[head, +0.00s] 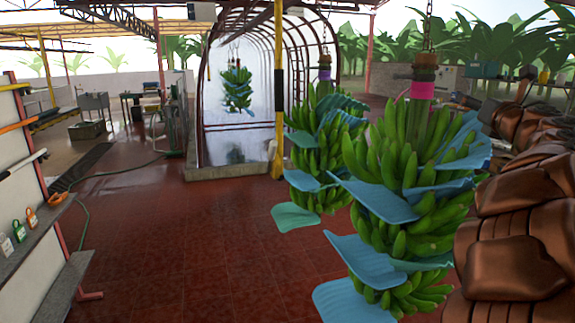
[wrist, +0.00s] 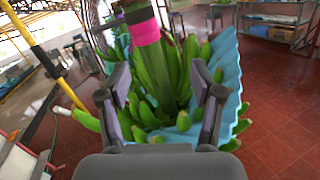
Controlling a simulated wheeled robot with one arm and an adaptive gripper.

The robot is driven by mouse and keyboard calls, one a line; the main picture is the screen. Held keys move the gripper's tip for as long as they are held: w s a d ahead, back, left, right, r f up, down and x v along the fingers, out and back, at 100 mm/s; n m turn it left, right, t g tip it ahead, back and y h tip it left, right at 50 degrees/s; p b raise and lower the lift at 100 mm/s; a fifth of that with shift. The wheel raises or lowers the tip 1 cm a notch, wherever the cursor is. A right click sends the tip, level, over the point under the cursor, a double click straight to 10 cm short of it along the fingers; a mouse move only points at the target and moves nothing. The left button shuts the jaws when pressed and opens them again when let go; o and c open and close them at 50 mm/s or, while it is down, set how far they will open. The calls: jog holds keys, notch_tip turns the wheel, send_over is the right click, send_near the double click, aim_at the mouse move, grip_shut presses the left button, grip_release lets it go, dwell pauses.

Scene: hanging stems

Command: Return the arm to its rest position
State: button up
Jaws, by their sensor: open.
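My gripper (wrist: 162,85) is open in the wrist view, with its two dark fingers apart. Beyond and between the fingers is the thick green stem (wrist: 158,72) of a hanging banana bunch with a pink band (wrist: 146,32). Green bananas and a blue sheet (wrist: 228,60) surround the stem. Nothing is visibly clamped; I cannot tell whether a finger touches the bunch. In the head view the nearest bunch (head: 385,160) hangs at right of centre by a chain, with a pink band and blue sheets between its hands. My gripper cannot be made out there.
A second bunch (head: 312,160) hangs just behind, and a third bunch (head: 237,88) hangs farther off by an arched tunnel. A yellow and black post (head: 278,90) stands behind the second bunch. A shelf (head: 40,245) with tags is at left. The red tiled floor (head: 185,235) is clear in between.

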jog(key=s+d+r+m+g+h, duration=0.2)
jog(key=s+d+m+h, duration=0.2)
jog(key=s+m+h, duration=0.6)
jog(key=s+f+m+g+y, duration=0.1)
jog(key=s+f+m+g, duration=0.2)
jog(key=f+m, duration=0.35)
jog(key=s+f+m+g, duration=0.4)
jog(key=f+m, duration=0.2)
jog(key=m, duration=0.2)
jog(key=s+a+f+m+g+y, duration=0.3)
jog(key=s+a+f, duration=0.45)
jog(key=f, duration=0.35)
jog(key=s+a+f+m+g+y, duration=0.3)
jog(key=s+a+f, duration=0.4)
jog(key=f, duration=0.5)
jog(key=s+a+f+m+g+y, duration=0.1)
jog(key=s+a+f+g+y, duration=0.1)
jog(key=s+a, duration=0.5)
jog(key=s+a+f+m+g+y, duration=0.1)
jog(key=s+a+f+g+y, duration=0.1)
jog(key=s+a+f+g, duration=0.2)
jog(key=s+a+f, duration=0.2)
jog(key=s+a, duration=0.2)
jog(key=s, duration=0.1)
jog(key=shift+s+a+y, duration=0.15)
jog(key=shift+s+y, duration=0.15)
jog(key=shift+s, duration=0.05)
